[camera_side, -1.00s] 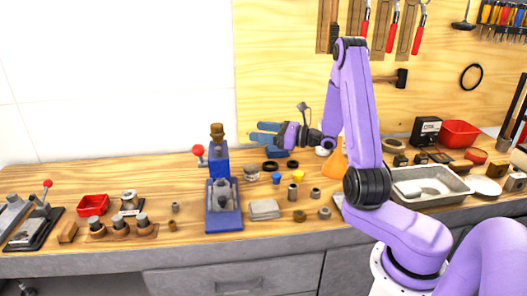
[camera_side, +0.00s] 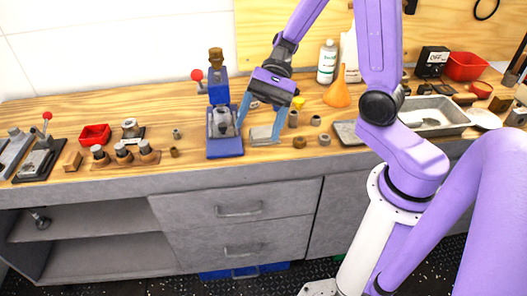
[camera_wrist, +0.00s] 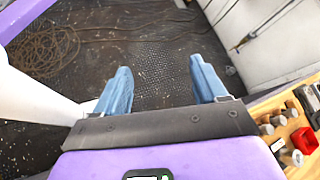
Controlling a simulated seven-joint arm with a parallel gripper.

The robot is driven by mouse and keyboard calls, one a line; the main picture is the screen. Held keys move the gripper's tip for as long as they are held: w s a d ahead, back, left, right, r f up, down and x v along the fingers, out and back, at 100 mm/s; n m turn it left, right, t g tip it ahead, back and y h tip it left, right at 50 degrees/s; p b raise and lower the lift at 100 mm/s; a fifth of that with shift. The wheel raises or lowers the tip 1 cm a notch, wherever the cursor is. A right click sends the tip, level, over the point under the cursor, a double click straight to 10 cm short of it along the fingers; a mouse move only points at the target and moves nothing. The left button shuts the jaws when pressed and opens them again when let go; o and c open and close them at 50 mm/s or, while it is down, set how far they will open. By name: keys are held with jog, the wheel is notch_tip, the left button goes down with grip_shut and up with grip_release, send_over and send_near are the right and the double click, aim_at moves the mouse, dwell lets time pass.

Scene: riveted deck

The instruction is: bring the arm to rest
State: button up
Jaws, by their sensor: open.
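My purple arm reaches over the front of the workbench (camera_side: 190,177). My gripper (camera_side: 261,128) has two blue fingers, spread apart and pointing downward in the side view. It appears just right of a blue hand press (camera_side: 225,149) and in front of a flat grey block (camera_side: 264,140). Whether the fingers touch either one cannot be told. In the wrist view my gripper (camera_wrist: 162,68) is open and empty, with only dark floor (camera_wrist: 165,45) between the fingers.
A red tray (camera_side: 95,134) and a holder with several metal pieces (camera_side: 123,154) stand left of the press. An orange funnel (camera_side: 338,94), a white bottle (camera_side: 327,62) and a metal pan (camera_side: 434,116) are to the right. Drawers (camera_side: 240,210) are below.

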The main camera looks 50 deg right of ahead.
jog(key=s+d+n+t+h, duration=0.1)
jog(key=s+n+h, duration=0.4)
jog(key=n, duration=0.6)
jog(key=s+d+n+t+h, duration=0.2)
jog(key=s+d+n+h, duration=0.2)
jog(key=s+n, duration=0.5)
jog(key=shift+s+f+n+t+h, duration=0.3)
jog(key=shift+s+f+n+h, duration=0.1)
jog(key=shift+n+h, duration=0.6)
